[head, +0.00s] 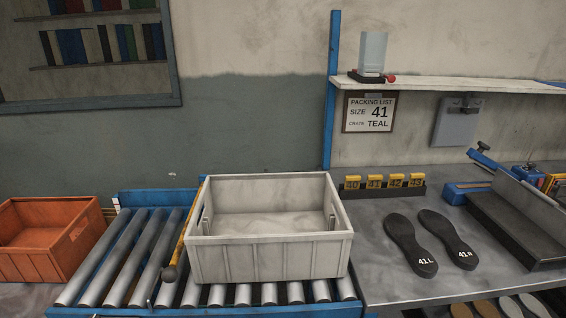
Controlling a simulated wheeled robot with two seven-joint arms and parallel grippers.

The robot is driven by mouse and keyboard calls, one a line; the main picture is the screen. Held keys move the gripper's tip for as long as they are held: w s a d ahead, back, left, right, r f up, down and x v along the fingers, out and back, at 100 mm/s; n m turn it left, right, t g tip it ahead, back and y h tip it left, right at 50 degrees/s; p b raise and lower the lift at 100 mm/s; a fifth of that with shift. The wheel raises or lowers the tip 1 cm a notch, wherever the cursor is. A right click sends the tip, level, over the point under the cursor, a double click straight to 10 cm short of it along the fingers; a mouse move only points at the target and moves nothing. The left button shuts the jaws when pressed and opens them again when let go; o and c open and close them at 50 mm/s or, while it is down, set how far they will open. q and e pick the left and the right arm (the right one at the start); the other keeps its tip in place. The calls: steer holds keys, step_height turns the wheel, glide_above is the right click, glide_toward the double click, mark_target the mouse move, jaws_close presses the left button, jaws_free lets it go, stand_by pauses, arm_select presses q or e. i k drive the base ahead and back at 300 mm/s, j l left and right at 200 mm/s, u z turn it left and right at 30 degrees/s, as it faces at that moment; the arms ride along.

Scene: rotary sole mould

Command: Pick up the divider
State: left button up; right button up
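A flat grey panel (454,129), which looks like the divider, hangs upright on the back wall below the shelf. A dark clip or hook shows at its top edge. An open pale grey crate (270,260) stands on the roller conveyor and looks empty. Upright slotted strips show on its left and right inner walls. Neither of my grippers is in view.
Two black soles (410,245) (447,239) marked 41L and 41R lie on the grey bench (385,283). Behind them is a rack of yellow size tags (383,188). A dark tray-like channel (515,230) stands right. An orange crate (45,255) sits left of the rollers (125,262).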

mark_target(541, 210)
steer(key=z, duration=1.65)
steer(key=u, duration=1.65)
steer(key=i+l+u, duration=0.2)
steer(key=l, duration=1.25)
steer(key=l+u, duration=0.2)
steer(key=l, duration=1.25)
